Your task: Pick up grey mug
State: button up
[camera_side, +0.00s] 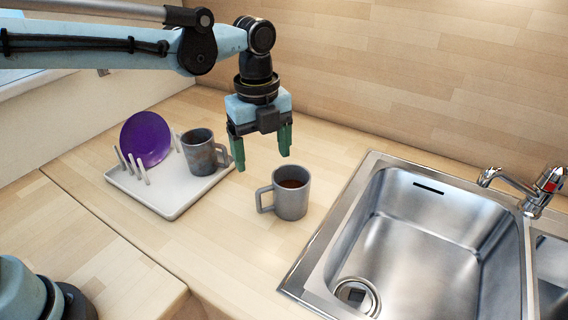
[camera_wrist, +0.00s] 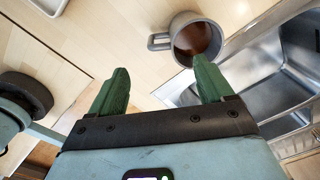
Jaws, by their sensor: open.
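A grey mug (camera_side: 291,198) stands upright on the wooden counter, left of the sink, with dark brown contents and its handle toward the left. It also shows in the wrist view (camera_wrist: 212,52), beyond the right fingertip. My gripper (camera_side: 264,160) points down with its green fingers apart and empty, above and slightly left of this mug. In the wrist view my gripper's fingers (camera_wrist: 160,75) are spread wide with bare counter between them. A second, darker grey mug (camera_side: 199,152) with brownish marks stands on the white drying rack.
The white drying rack (camera_side: 174,196) with a purple plate (camera_side: 146,139) stands at the left. A steel sink (camera_side: 420,250) with a tap (camera_side: 540,190) is at the right. A wooden wall (camera_side: 400,70) closes off the back. The counter in front of the mug is clear.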

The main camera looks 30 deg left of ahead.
aim_at(266, 191)
jog(key=shift+w+d+f+m, duration=0.15)
jog(key=shift+d+f+m, duration=0.05)
jog(key=shift+d+m, duration=0.1)
jog(key=shift+f, duration=0.25)
jog(key=f, duration=1.1)
jog(key=shift+a+f, duration=0.2)
jog(key=shift+f, duration=0.1)
jog(key=shift+c, duration=0.4)
grip_shut()
